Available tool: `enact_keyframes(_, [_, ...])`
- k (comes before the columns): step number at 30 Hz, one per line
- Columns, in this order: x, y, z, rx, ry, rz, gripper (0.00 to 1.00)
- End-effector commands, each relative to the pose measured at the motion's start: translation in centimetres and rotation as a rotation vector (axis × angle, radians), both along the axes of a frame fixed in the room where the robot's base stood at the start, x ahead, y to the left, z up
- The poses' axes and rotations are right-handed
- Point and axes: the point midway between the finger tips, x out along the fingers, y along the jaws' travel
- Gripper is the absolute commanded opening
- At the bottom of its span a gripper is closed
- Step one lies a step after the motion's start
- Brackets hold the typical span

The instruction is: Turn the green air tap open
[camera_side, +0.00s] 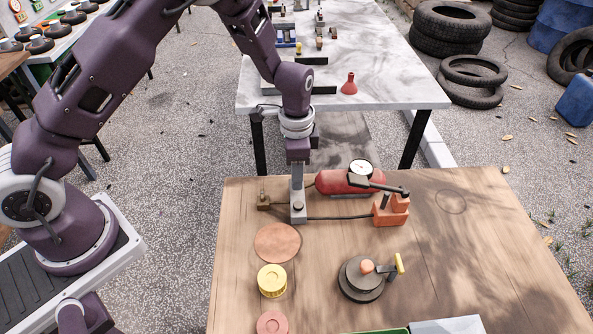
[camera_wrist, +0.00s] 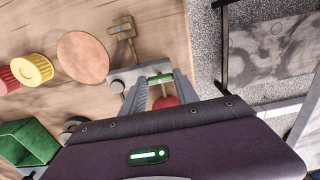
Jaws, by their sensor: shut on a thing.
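The green air tap (camera_wrist: 160,78) shows in the wrist view as a short green bar between my fingertips, above a grey block (camera_wrist: 126,78). My gripper (camera_wrist: 161,82) is shut on the tap, with one finger at each end of the bar. In the side view my gripper (camera_side: 298,205) points straight down beside the left end of the red tank (camera_side: 340,183), and its fingers hide the tap. The red tank also shows partly behind the fingers in the wrist view (camera_wrist: 165,102).
A brass fitting (camera_side: 264,201) stands just left of my gripper. A gauge (camera_side: 360,169) and an orange block (camera_side: 391,211) are to the right. A copper disc (camera_side: 277,243), yellow cap (camera_side: 272,281) and dark round part (camera_side: 360,285) lie nearer. The table's right side is clear.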

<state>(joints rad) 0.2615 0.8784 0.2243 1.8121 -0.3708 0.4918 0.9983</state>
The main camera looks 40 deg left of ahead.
Motion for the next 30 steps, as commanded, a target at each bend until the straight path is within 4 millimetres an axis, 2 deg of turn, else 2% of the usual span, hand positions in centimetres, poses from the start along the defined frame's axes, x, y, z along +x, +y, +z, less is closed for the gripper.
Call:
enact_keyframes(11, [0.02, 0.04, 0.06, 0.0, 0.0, 0.116, 0.0])
enact_keyframes(30, [0.01, 0.03, 0.09, 0.0, 0.0, 0.705, 0.0])
